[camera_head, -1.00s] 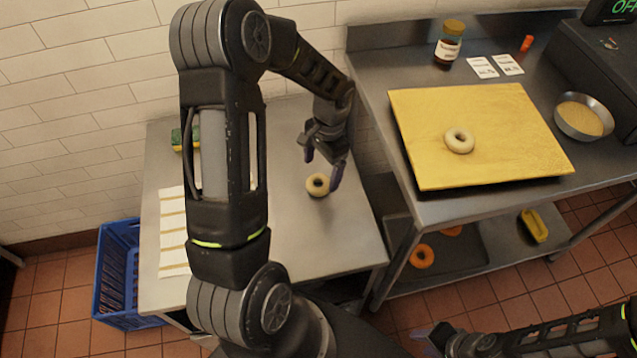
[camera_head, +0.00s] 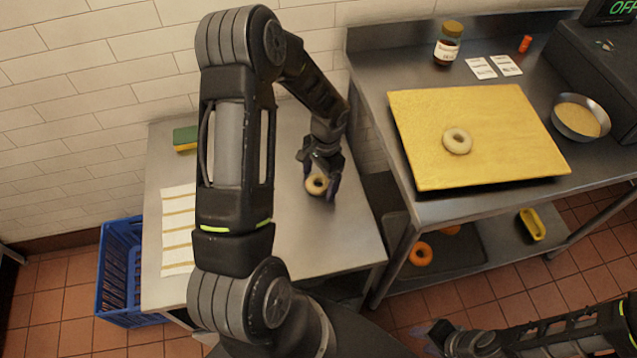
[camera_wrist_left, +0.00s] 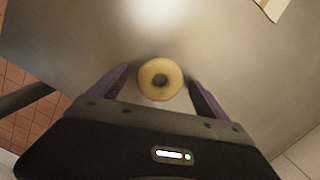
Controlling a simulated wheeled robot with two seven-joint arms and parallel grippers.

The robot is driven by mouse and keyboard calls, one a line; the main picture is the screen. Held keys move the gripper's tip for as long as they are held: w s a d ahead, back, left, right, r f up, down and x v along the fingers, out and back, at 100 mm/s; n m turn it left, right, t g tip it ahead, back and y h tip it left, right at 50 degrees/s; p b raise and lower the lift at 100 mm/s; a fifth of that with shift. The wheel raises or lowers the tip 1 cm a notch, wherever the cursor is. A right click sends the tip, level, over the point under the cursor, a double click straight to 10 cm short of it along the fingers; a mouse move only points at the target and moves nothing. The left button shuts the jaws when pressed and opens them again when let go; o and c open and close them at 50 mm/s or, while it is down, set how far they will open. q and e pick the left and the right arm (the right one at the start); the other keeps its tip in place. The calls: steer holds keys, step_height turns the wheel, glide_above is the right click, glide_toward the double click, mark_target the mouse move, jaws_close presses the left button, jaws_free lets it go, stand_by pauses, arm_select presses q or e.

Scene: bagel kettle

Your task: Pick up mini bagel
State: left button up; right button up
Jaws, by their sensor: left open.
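A mini bagel (camera_head: 317,184), a small pale ring, lies on the left steel table (camera_head: 330,235). My left gripper (camera_head: 321,184) is open above the table with its fingers on either side of the bagel. In the left wrist view the bagel (camera_wrist_left: 160,79) sits between the two purple fingertips (camera_wrist_left: 159,74), with a gap to each. A second bagel (camera_head: 457,141) lies on the yellow board on the right counter. My right gripper (camera_head: 436,335) is at the lower right, away from the bagels; its jaws are too unclear to judge.
The right counter (camera_head: 440,207) holds the yellow board (camera_head: 520,165), a bowl (camera_head: 580,118), a jar (camera_head: 448,43) and a dark machine. A green sponge (camera_head: 185,138) and striped sheet (camera_head: 178,230) lie on the left table. A blue crate (camera_head: 117,270) stands on the floor.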

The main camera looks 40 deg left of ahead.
arm_select(q)
steer(key=c, duration=1.4)
steer(key=shift+c, duration=0.2)
step_height(320, 180, up, 10)
steer(key=b, duration=0.1)
stand_by(0.5)
